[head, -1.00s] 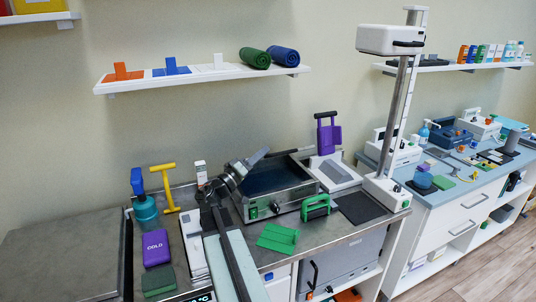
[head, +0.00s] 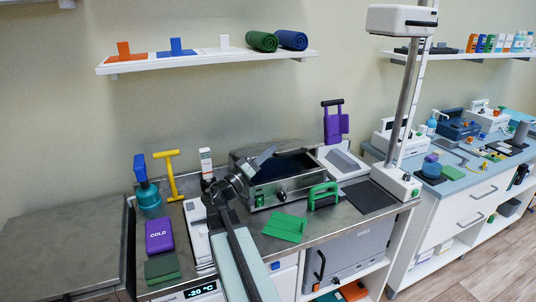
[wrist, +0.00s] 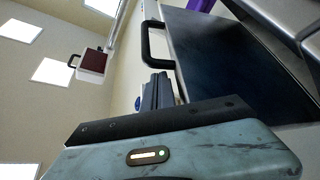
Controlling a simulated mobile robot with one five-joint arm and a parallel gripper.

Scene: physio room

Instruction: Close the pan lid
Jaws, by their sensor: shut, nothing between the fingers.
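The pan (head: 264,198) is a steel box with a front knob and a green switch, standing on the steel bench. Its dark opening faces me. In the wrist view a dark panel (wrist: 235,62) with a black bar handle (wrist: 148,42) fills the upper right. It looks like the pan lid, but its exact angle is hard to tell. My gripper (head: 270,151) is shut and empty, over the left part of the pan. In the wrist view its narrow jaws (wrist: 157,88) show near the handle, with no clear contact. My forearm hides the pan's left front corner.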

